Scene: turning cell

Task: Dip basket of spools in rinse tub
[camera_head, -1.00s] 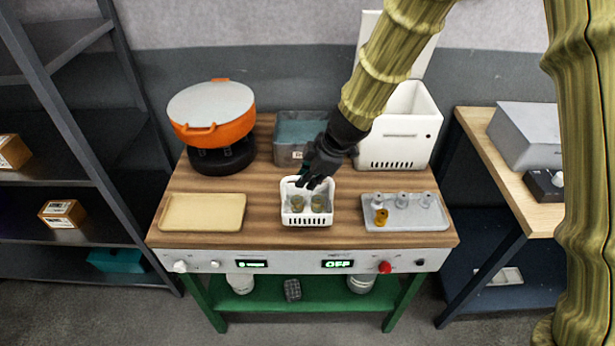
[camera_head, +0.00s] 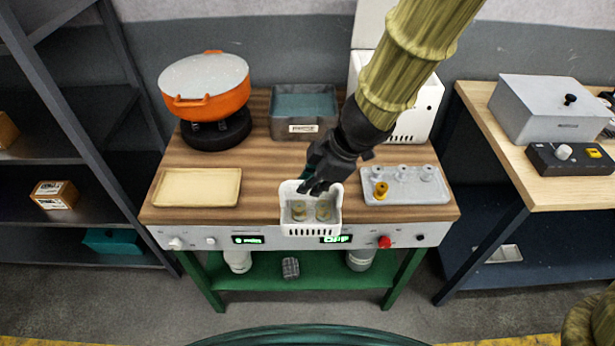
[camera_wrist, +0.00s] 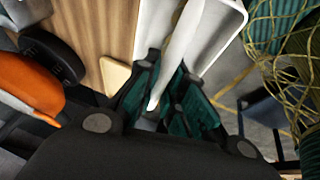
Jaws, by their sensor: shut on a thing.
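The white basket (camera_head: 311,229) holds two brownish spools (camera_head: 299,211) and hangs at the table's front edge, overlapping the control panel in the head view. My gripper (camera_head: 316,184) is shut on the basket's rear side or handle, seen from above. In the wrist view, the white basket (camera_wrist: 187,45) part passes between the teal-padded fingers (camera_wrist: 165,103). The rinse tub (camera_head: 303,129) is a grey bin with teal liquid (camera_head: 305,104), behind the basket at the table's back. Its label is too small to read.
A grey tray (camera_head: 405,196) with grey spools and one yellow spool lies to the right. A beige tray (camera_head: 197,187) lies to the left, also in the wrist view (camera_wrist: 115,75). An orange pot (camera_head: 206,103) stands back left, a white machine (camera_head: 418,106) back right. Wood between is clear.

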